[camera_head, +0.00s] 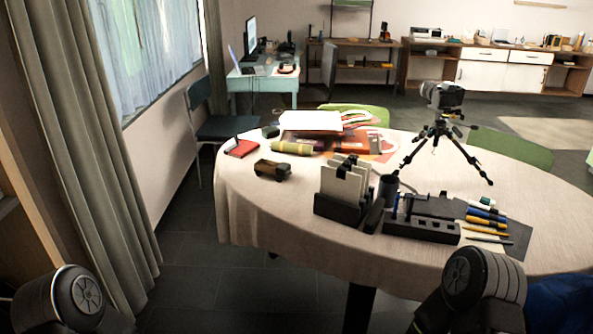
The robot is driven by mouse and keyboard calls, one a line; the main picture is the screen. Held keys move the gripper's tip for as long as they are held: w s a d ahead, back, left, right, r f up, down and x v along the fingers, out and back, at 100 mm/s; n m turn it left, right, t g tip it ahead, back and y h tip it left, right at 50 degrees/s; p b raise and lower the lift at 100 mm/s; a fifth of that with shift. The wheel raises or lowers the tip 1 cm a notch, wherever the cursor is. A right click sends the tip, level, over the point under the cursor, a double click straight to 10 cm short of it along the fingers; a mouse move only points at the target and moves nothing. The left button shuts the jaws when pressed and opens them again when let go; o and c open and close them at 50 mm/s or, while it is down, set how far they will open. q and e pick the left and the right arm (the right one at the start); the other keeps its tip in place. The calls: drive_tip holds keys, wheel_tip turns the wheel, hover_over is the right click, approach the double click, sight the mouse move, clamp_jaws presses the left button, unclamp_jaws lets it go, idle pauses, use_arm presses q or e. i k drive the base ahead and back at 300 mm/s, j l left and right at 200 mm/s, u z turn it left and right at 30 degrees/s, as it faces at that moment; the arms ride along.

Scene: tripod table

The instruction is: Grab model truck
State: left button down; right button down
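A small brown model truck (272,169) stands on the left part of the round table (235,200), which has a cream cloth. It is clear of the things around it. My two arms show at the bottom left and bottom right only as dark rounded joints, below the table top and in front of it. Neither gripper is in the frame, and nothing of mine touches the truck.
Behind the truck are a red box (242,148), an olive roll (292,148) and stacked papers. To its right stand a black card holder (340,205), a desk organizer (422,226), pens and a camera on a tripod (438,133). Bare cloth lies in front of the truck.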

sight(280, 172)
drive_tip(key=i+j+z, duration=0.1)
drive_tip(key=z, duration=0.3)
drive_tip(key=i+j+z, duration=0.1)
drive_tip(key=z, duration=0.35)
drive_tip(key=j+z, duration=0.15)
drive_tip(key=z, duration=0.25)
drive_tip(key=i+j+z, duration=0.25)
drive_tip(key=j, duration=0.45)
drive_tip(key=j+z, duration=0.25)
drive_tip(key=j, duration=0.5)
drive_tip(key=i+j+z, duration=0.1)
drive_tip(key=j+z, duration=0.15)
drive_tip(key=j, duration=1.4)
